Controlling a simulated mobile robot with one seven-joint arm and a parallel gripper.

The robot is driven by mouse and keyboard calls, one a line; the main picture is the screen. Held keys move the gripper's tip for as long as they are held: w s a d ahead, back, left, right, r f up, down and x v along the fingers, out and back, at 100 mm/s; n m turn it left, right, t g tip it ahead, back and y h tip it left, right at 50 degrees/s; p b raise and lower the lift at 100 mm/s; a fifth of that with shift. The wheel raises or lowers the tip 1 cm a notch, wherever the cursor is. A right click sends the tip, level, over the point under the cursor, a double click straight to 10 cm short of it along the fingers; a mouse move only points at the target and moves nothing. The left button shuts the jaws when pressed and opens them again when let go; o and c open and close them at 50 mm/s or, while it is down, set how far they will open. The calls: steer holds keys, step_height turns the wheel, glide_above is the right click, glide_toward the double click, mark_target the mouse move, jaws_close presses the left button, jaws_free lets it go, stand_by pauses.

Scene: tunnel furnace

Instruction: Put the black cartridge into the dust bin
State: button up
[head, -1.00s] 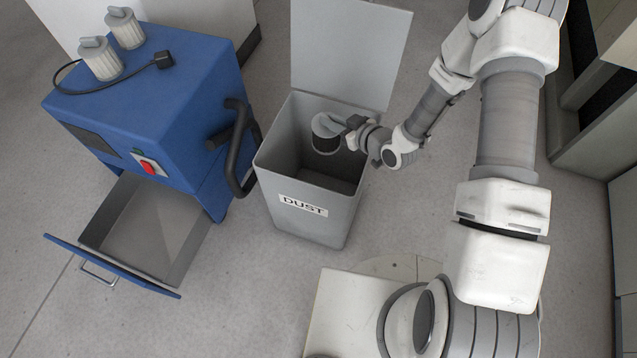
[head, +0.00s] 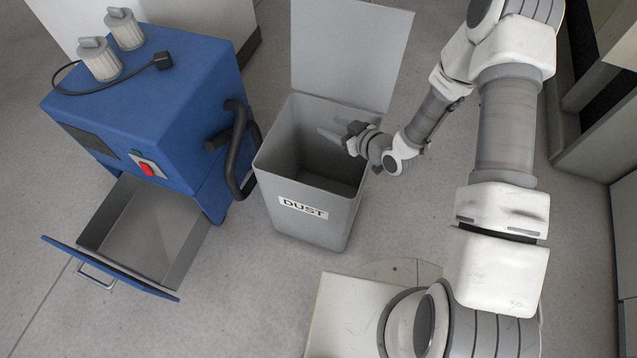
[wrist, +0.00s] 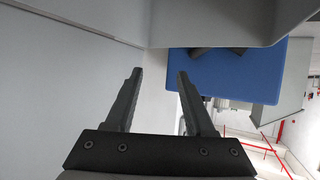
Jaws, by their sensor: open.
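The grey dust bin (head: 290,226) stands upright with its lid (head: 348,55) raised and a DUST label on its front. My gripper (head: 324,135) is over the bin's opening, near its back right part, with its fingers apart and empty. The wrist view also shows the two black fingers (wrist: 159,78) spread with nothing between them. The black cartridge is not visible in either current view. Part of the bin's inside is hidden by its front wall.
A blue machine (head: 150,95) stands left of the bin, with two grey-white cartridges (head: 102,60) and a black cable on top. Its lower drawer (head: 150,235) is pulled out. A black handle (head: 240,150) sits close to the bin's left side. Grey floor is clear in front.

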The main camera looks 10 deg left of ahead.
steer(key=p+v, duration=0.3)
steer(key=v, duration=1.4)
steer(key=shift+p, duration=0.3)
steer(key=shift+d, duration=0.15)
